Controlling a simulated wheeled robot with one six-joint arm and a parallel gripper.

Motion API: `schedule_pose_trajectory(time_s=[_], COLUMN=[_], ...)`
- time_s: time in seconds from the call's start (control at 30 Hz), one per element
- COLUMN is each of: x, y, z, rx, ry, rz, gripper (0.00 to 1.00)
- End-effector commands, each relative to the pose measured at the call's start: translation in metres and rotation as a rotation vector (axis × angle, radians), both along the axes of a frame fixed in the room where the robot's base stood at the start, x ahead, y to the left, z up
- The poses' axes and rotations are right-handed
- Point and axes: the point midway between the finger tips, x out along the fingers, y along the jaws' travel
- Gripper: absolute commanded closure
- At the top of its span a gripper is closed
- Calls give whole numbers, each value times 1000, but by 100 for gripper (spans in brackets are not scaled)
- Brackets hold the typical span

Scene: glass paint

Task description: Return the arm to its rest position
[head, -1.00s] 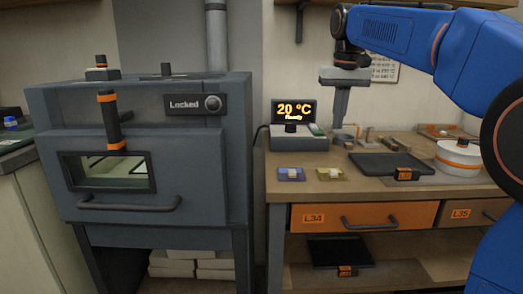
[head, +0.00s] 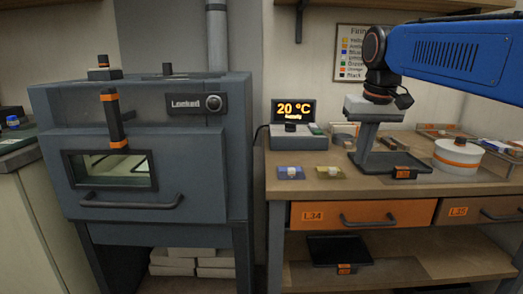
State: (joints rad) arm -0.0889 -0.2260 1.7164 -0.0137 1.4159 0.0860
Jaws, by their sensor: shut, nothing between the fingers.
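My blue arm (head: 455,52) reaches in from the right edge. My gripper (head: 362,152) points down from its end, above the workbench, in front of the dark tray (head: 405,165). Its narrow fingers look closed and hold nothing. Whether the fingertips touch the tray behind them cannot be told from this view.
A grey kiln (head: 140,140) with a "Locked" display stands at the left. On the bench (head: 330,190) are a controller reading 20 °C (head: 294,112), a blue tile (head: 291,173), a yellow tile (head: 329,172) and a white round container (head: 458,153). Drawers (head: 365,215) sit below.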

Motion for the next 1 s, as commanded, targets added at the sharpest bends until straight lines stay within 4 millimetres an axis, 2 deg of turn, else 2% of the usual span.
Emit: schedule_pose_trajectory(time_s=[0.03, 0.37, 0.7, 0.83, 1.0], x=[-17, -111, -200, -221, -234], y=[-4, -22, -34, -36, -37], z=[-10, -91, -195, -225, -244], rx=[0, 0, -5, -5, -7], ry=[-10, -79, -147, -166, -178], rz=[-1, -1, -1, -2, -2], gripper=[100, 100, 100, 100, 100])
